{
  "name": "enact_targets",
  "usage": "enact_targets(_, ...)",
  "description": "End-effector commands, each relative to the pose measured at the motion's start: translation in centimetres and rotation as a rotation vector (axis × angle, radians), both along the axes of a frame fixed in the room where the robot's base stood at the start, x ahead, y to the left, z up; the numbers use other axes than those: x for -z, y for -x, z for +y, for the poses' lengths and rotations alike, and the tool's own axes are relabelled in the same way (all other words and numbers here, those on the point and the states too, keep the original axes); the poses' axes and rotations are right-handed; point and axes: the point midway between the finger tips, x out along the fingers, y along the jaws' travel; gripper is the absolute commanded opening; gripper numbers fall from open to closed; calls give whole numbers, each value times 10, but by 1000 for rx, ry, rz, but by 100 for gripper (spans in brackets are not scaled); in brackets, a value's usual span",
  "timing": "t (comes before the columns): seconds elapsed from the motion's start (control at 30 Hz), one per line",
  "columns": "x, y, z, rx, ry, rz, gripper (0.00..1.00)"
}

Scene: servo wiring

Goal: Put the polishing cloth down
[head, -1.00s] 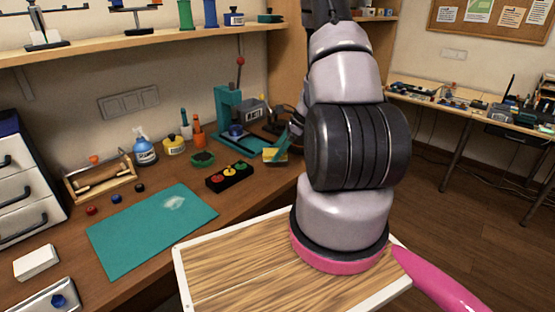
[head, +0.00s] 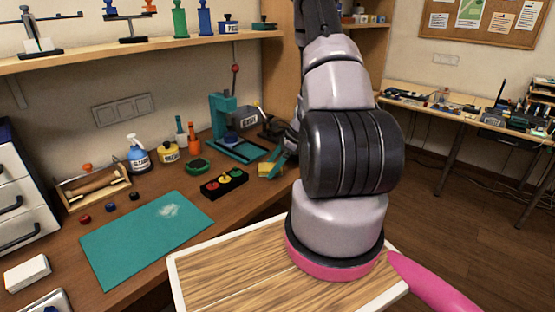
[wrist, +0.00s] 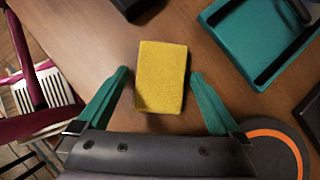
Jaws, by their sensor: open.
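The polishing cloth appears as a yellow, block-shaped pad (wrist: 162,78) on the brown wooden bench top in the wrist view. My gripper (wrist: 160,73) has its two teal fingers spread to the left and right of the cloth's near half, with a gap showing on each side. In the head view the cloth (head: 267,171) shows small at the bench's right part. My gripper (head: 279,163) is there beside it, partly hidden by my own arm.
A teal press (head: 236,125) stands just behind the cloth. A black box with coloured buttons (head: 224,183) lies to its left, near a green round container (head: 198,167). A teal mat (head: 147,238) lies farther left, mostly clear.

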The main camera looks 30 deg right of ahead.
Motion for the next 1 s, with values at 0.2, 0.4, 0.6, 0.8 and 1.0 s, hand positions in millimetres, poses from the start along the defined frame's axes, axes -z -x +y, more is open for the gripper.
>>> enact_targets(0.2,-30,7,-18,2,4,-6,100)
enact_targets(0.4,-67,17,-39,2,3,-6,100)
enact_targets(0.6,-92,24,-54,1,2,-4,100)
enact_targets(0.8,-101,27,-59,-1,1,-3,100)
enact_targets(1.0,-139,21,-40,-101,40,-66,100)
